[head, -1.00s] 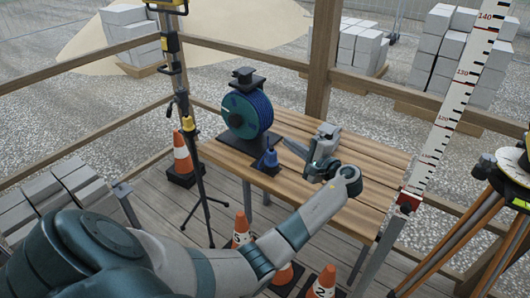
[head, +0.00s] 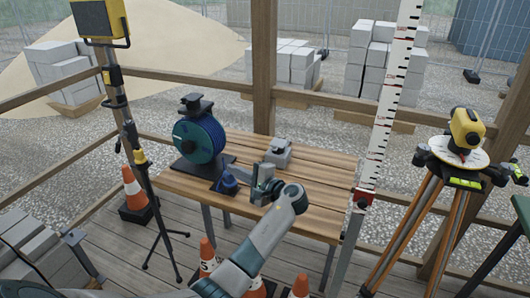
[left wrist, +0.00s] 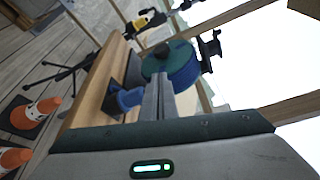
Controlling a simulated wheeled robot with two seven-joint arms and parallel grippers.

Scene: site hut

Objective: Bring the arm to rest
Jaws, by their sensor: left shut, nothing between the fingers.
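My left gripper (head: 256,190) is over the wooden table (head: 315,175), close to the blue object on a dark base (head: 229,182). In the left wrist view its two fingers (left wrist: 159,98) lie together with nothing between them. The blue object also shows in the left wrist view (left wrist: 127,98), just left of the fingers. A blue and green reel (head: 199,139) stands behind it on the table. My left arm reaches in from the bottom of the head view. My right gripper does not show.
A grey device (head: 278,153) sits on the table behind my gripper. A yellow-headed instrument on a tripod (head: 462,135) and a measuring staff (head: 392,90) stand right. A lamp stand (head: 125,110) and a traffic cone (head: 134,190) stand left. More cones stand at the table's front.

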